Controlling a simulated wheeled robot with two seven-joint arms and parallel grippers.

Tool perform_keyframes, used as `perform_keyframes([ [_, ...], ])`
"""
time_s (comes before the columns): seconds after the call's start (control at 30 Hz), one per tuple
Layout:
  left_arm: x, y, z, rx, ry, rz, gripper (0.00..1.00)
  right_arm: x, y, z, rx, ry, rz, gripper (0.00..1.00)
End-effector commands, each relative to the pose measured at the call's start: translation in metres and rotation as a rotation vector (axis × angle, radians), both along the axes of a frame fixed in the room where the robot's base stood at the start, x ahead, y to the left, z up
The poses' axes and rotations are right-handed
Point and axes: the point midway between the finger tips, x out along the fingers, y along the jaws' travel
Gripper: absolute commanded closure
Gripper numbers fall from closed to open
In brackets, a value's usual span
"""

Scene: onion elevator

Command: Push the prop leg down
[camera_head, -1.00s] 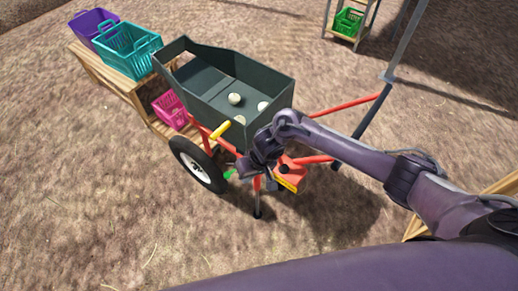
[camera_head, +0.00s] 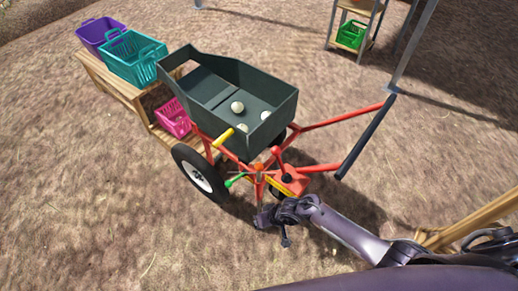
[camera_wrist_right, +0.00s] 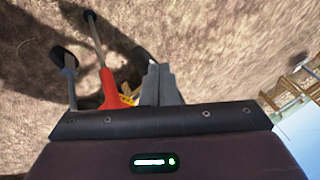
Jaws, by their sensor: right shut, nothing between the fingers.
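The prop leg hangs under the front of the red cart frame. In the right wrist view the leg (camera_wrist_right: 98,45) runs from a red post to a dark foot, left of my fingers. In the head view the upper leg (camera_head: 259,190) shows, and my right gripper (camera_head: 264,217) hides part of what lies below. My right gripper (camera_wrist_right: 160,84) is shut and empty, low beside the leg; contact cannot be told. A dark rod end (camera_head: 286,242) shows below my wrist; I cannot tell what it belongs to. My left gripper is not in view.
The dark hopper (camera_head: 240,105) holds several pale onions. The cart's wheel (camera_head: 199,176), yellow handle (camera_head: 223,137) and green handle (camera_head: 236,180) are to the left. A wooden bench (camera_head: 117,87) carries crates. The ground in front is clear.

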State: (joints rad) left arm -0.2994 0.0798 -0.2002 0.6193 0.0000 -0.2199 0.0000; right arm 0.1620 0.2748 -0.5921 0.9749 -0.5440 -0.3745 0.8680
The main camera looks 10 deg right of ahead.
Motion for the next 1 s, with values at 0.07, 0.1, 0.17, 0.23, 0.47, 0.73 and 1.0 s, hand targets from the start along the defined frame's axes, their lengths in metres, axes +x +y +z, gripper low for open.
perform_keyframes([
  [0.07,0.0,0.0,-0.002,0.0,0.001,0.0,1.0,-0.01,-0.005,-0.013,-0.009,-0.001,-0.008,1.0],
  [0.1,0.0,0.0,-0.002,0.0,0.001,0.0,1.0,-0.015,-0.008,-0.019,-0.016,-0.003,-0.011,1.0],
  [0.17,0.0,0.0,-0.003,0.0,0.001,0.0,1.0,-0.022,-0.013,-0.028,-0.028,-0.005,-0.015,1.0],
  [0.23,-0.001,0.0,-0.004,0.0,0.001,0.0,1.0,-0.03,-0.018,-0.037,-0.041,-0.007,-0.02,1.0],
  [0.47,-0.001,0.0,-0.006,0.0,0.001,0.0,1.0,-0.059,-0.036,-0.066,-0.087,-0.01,-0.03,1.0],
  [0.73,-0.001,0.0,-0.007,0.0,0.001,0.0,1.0,-0.082,-0.048,-0.085,-0.124,-0.006,-0.032,1.0],
  [1.0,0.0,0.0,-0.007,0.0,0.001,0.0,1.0,-0.086,-0.051,-0.088,-0.133,-0.007,-0.031,1.0],
])
